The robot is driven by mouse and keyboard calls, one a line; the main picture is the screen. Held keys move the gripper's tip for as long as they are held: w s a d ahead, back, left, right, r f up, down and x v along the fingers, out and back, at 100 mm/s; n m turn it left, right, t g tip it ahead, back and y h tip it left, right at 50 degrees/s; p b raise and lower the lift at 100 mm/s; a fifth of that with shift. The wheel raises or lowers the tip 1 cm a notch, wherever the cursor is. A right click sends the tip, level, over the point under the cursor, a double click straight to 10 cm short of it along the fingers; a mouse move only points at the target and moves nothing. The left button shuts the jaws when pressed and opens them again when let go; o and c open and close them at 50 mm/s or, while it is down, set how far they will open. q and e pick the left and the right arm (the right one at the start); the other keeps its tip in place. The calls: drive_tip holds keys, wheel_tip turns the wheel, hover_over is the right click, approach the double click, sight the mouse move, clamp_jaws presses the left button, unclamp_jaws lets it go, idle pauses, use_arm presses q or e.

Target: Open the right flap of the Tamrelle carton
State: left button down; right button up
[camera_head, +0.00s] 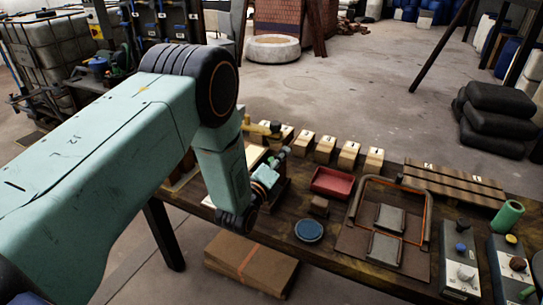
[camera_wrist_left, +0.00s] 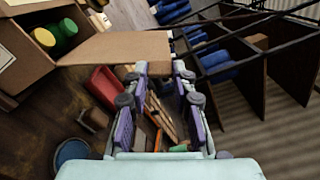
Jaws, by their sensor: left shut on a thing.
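The open carton (camera_wrist_left: 22,58) is at the upper left of the left wrist view, with yellow and green round tops inside. Its brown cardboard flap (camera_wrist_left: 108,48) sticks out to the right, spread away from the opening. My left gripper (camera_wrist_left: 160,72) has its purple-padded fingers on either side of the flap's outer end and is shut on it. In the head view the left gripper (camera_head: 265,180) is at the left part of the table, and my arm hides most of the carton there. The right gripper is not in view.
On the table (camera_head: 330,250) are a red tray (camera_head: 333,182), a blue round dish (camera_head: 309,230), a frame with grey pads (camera_head: 388,230), and several wooden blocks (camera_head: 326,148) along the back. Control boxes (camera_head: 460,265) stand at the right. Flat cardboard (camera_head: 250,262) lies below the table.

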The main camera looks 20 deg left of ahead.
use_arm(q)
drive_tip(key=shift+d+f+m, duration=0.35)
drive_tip(key=shift+d+m, duration=0.3)
drive_tip(key=shift+m, duration=0.05)
drive_tip(key=c, duration=1.4)
unclamp_jaws()
drive_tip(key=shift+o, duration=0.2)
drive_tip(key=shift+s, duration=0.1)
drive_tip(key=s, duration=1.2)
drive_tip(key=shift+a, duration=0.45)
drive_tip(key=shift+w, duration=0.1)
